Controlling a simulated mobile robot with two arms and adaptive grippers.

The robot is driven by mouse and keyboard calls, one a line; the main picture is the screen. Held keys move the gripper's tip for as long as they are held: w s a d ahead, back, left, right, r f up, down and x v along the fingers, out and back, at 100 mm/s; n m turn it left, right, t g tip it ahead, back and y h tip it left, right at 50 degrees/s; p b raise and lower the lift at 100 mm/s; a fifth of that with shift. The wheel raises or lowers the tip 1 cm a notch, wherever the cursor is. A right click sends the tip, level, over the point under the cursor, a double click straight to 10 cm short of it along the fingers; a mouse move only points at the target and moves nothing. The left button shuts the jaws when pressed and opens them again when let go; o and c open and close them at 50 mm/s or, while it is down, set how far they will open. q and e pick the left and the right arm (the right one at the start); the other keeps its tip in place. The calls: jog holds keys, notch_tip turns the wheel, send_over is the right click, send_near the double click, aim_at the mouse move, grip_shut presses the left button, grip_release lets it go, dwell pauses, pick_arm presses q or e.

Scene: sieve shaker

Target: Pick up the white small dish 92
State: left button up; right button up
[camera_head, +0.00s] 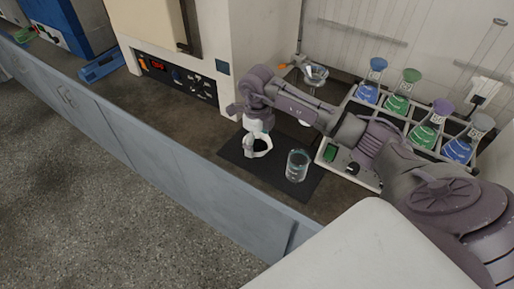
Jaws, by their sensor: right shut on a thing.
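My right arm reaches in from the right, and its right gripper (256,141) points down over the dark mat (235,152). It is shut on a small white thing with a dark opening, which looks like the white small dish (265,152). The fingers and the dish are close in colour, so their edges are hard to part. I cannot tell whether the dish touches the mat. My left gripper is out of view.
A glass beaker (297,166) stands on the mat just right of the gripper. A white rack (350,178) holds several flasks with blue and green liquid. A metal bowl (315,74) is behind the arm. A large oven-like machine (180,80) stands left. The counter's front left is clear.

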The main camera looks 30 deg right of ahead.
jog(key=s+d+r+b, duration=0.2)
jog(key=s+d+r, duration=0.5)
jog(key=s+r, duration=0.1)
jog(key=shift+s+d, duration=0.15)
jog(key=shift+s, duration=0.45)
jog(key=shift+s, duration=0.1)
